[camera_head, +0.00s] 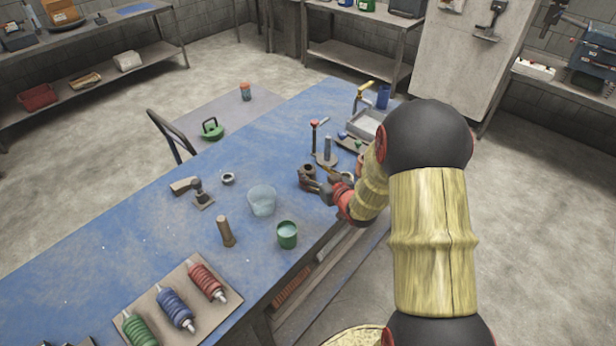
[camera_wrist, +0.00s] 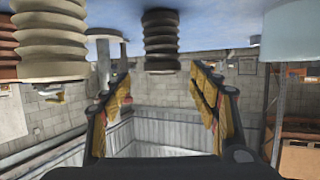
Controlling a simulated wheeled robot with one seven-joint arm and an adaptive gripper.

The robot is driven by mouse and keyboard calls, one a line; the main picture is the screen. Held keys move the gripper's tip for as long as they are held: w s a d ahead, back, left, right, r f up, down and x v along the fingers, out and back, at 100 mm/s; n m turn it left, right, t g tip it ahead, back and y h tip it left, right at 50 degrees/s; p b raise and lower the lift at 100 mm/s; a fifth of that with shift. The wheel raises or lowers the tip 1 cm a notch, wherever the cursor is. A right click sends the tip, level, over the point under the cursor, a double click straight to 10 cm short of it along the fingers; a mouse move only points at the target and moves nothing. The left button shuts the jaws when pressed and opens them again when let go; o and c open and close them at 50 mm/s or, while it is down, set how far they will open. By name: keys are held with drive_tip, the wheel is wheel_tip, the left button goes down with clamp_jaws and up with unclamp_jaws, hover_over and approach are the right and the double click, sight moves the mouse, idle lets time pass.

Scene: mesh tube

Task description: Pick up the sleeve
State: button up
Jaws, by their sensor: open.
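My gripper (camera_wrist: 163,85) is open, its two yellow-padded fingers spread wide in the wrist view with nothing held between them. A dark ribbed tube (camera_wrist: 160,40), which may be the sleeve, shows ahead at the top of that view, centred over the gap between the fingers and apart from them. A thicker beige ribbed tube (camera_wrist: 50,42) is at the upper left. In the head view my gripper (camera_head: 316,183) is low over the table's right side, near a small brown cup-like thing (camera_head: 307,170). My arm hides part of this area, and which piece is the sleeve is unclear.
The blue table (camera_head: 110,225) also holds a clear beaker (camera_head: 262,200), a green cup (camera_head: 287,235), a wooden peg (camera_head: 225,232) and a board with red, blue and green ribbed pieces (camera_head: 208,282). A post stand (camera_head: 327,152), grey basin (camera_head: 368,123) and blue cup (camera_head: 383,97) stand farther back.

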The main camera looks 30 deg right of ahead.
sight(306, 167)
drive_tip(key=x, duration=0.5)
drive_tip(key=shift+a+b, duration=0.25)
drive_tip(key=shift+b, duration=0.15)
drive_tip(key=c, duration=1.3)
